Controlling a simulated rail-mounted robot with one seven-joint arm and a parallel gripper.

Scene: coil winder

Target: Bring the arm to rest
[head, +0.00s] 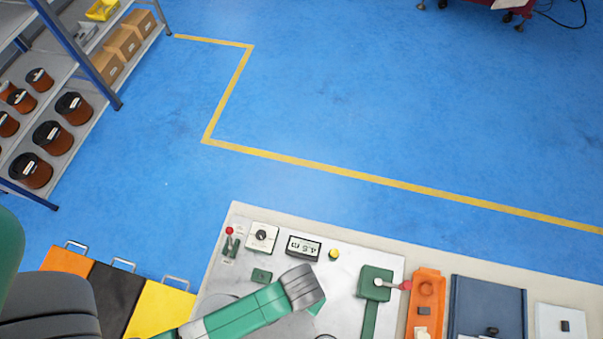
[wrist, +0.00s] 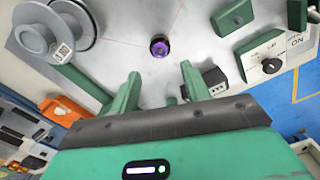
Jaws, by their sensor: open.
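My gripper (wrist: 160,73) shows in the wrist view with its two green fingers apart and nothing between them. It is over the grey metal plate of the coil winder (wrist: 190,50). A dark round part with a purple centre (wrist: 160,47) lies on the plate beyond the fingertips, apart from them. In the head view, a green and grey part of my arm reaches over the winder's plate (head: 345,262) from below. I cannot make out the fingers there.
Grey spools (wrist: 62,32) stand at the wrist view's upper left. The winder carries a rotary switch (head: 262,236), a display (head: 304,247) and a green crank with a red knob (head: 378,284). An orange tray (head: 427,292) and a dark blue tray (head: 488,300) lie to the right. Blue floor (head: 330,110) is clear beyond.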

